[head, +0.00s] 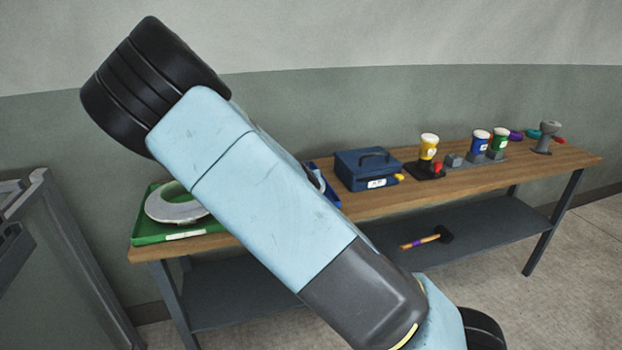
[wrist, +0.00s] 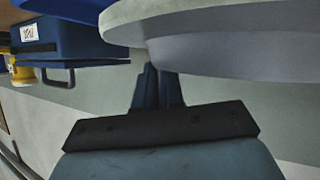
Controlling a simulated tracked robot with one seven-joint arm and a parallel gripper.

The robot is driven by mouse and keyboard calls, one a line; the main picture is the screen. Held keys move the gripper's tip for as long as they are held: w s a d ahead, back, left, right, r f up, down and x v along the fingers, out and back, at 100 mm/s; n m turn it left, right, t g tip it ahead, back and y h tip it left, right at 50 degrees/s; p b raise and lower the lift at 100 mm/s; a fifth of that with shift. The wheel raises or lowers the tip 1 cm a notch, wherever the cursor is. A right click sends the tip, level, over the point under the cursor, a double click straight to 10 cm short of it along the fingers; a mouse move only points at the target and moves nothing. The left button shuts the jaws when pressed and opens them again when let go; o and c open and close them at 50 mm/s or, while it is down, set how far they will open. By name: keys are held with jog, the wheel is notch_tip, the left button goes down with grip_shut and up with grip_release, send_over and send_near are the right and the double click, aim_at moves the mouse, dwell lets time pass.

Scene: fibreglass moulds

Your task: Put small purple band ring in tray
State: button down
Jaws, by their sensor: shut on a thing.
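A pale grey ring-shaped piece (head: 175,207) shows at the green tray (head: 148,240) on the left end of the bench, partly hidden by my arm. No purple band can be made out on it. In the wrist view a large pale grey round piece (wrist: 225,45) fills the upper right. My gripper (wrist: 158,72) is shut with its fingertips at that piece's edge, and the exact grip is hidden. In the head view my arm hides the gripper. A small purple thing (head: 516,135) lies at the bench's right end, too small to tell its shape.
A blue box with a handle (head: 366,169) stands mid-bench, and also shows in the wrist view (wrist: 75,38). A blue tray (head: 328,186) is partly behind my arm. Several jars, including a yellow one (head: 428,148), stand to the right. A hammer (head: 428,240) lies on the lower shelf.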

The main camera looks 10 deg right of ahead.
jog(key=c, duration=1.7)
grip_release()
jog(key=shift+f, duration=0.1)
jog(key=o, duration=0.4)
jog(key=shift+o, duration=0.2)
